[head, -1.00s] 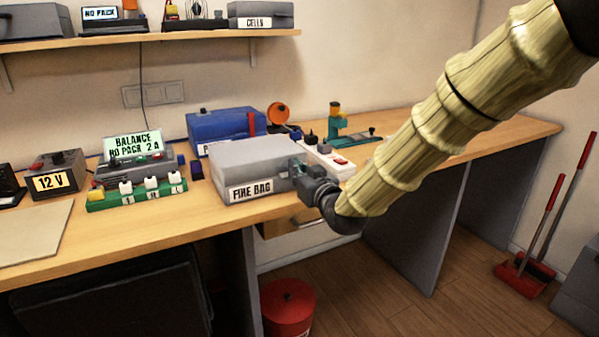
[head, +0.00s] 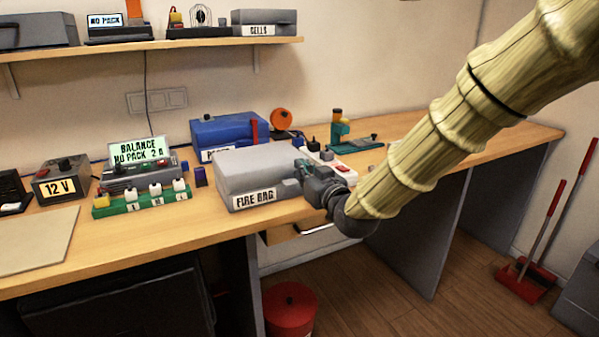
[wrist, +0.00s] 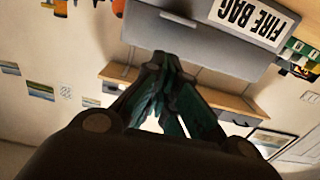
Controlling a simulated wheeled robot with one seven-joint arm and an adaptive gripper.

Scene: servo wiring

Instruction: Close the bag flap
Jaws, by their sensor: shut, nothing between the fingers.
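The grey fire bag (head: 262,172) sits on the bench with its "FIRE BAG" label facing the front. Its flap (head: 250,160) lies flat across the top and looks closed, with no gap visible. A small grey tab (head: 290,186) shows on its front. In the wrist view the bag's front (wrist: 195,38) appears upside down beyond the fingers. My gripper (head: 303,168) is shut and empty, at the right front corner of the bag. In the wrist view my fingertips (wrist: 160,58) meet just short of the bag; I cannot tell whether they touch it.
A blue case (head: 225,132) stands behind the bag. A white power strip (head: 340,170) lies to its right, close to my wrist. A green connector board (head: 140,202) is at left. The bench top farther right is clear.

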